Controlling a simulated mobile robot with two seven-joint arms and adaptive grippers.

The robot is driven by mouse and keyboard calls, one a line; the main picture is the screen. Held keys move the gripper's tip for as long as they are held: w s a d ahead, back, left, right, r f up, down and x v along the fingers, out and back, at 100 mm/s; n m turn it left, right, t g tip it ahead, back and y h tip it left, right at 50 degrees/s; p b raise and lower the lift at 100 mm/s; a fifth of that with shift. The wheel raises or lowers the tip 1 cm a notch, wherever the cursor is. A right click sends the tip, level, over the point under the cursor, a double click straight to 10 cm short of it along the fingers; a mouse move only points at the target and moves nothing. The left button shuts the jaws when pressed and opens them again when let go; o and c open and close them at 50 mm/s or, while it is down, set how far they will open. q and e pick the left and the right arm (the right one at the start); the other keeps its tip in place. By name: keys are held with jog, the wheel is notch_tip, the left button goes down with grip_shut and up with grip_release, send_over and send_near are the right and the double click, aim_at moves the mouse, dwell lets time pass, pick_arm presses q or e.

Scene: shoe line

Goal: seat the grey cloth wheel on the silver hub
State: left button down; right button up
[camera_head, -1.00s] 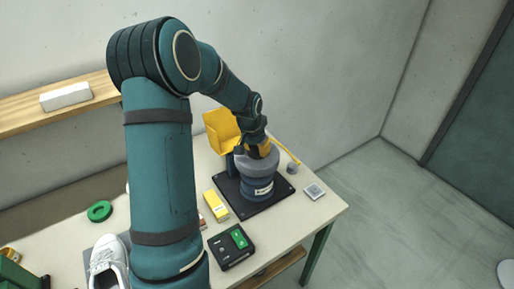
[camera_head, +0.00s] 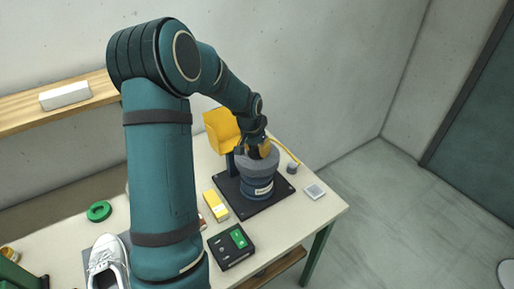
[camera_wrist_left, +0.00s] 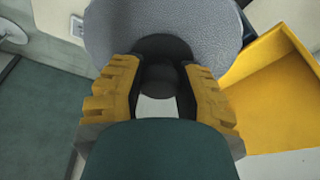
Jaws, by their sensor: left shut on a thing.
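The grey cloth wheel (camera_head: 259,165) lies flat on top of the blue motor body (camera_head: 257,187) in the head view. My left gripper (camera_head: 257,151) is above the wheel, pointing down. In the left wrist view, the wheel's grey textured face (camera_wrist_left: 200,35) fills the top middle. The yellow fingers of my left gripper (camera_wrist_left: 160,90) close around a dark round piece (camera_wrist_left: 160,48) at the wheel's middle. The silver hub is hidden under the wheel, so I cannot tell whether the wheel is fully down on it. My right gripper is not in view.
The motor stands on a black plate (camera_head: 278,200). A yellow guard (camera_head: 219,130) rises close behind it. A yellow box (camera_head: 215,204), a black switch box (camera_head: 232,257) and a small grey cylinder (camera_head: 292,169) are nearby. A white shoe (camera_head: 107,262) is at the front left.

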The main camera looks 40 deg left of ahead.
aim_at(253, 157)
pick_arm(q)
jog(key=shift+f+b, duration=0.3)
jog(key=shift+f, duration=0.1)
jog(key=c, duration=1)
grip_release()
jog(key=shift+p+v, duration=1.65)
jog(key=shift+v, duration=1.1)
jog(key=shift+p+v, duration=0.3)
jog(key=shift+v, duration=1.15)
jog(key=v, duration=0.2)
jog(key=shift+s+r, duration=0.1)
jog(key=shift+r, duration=0.2)
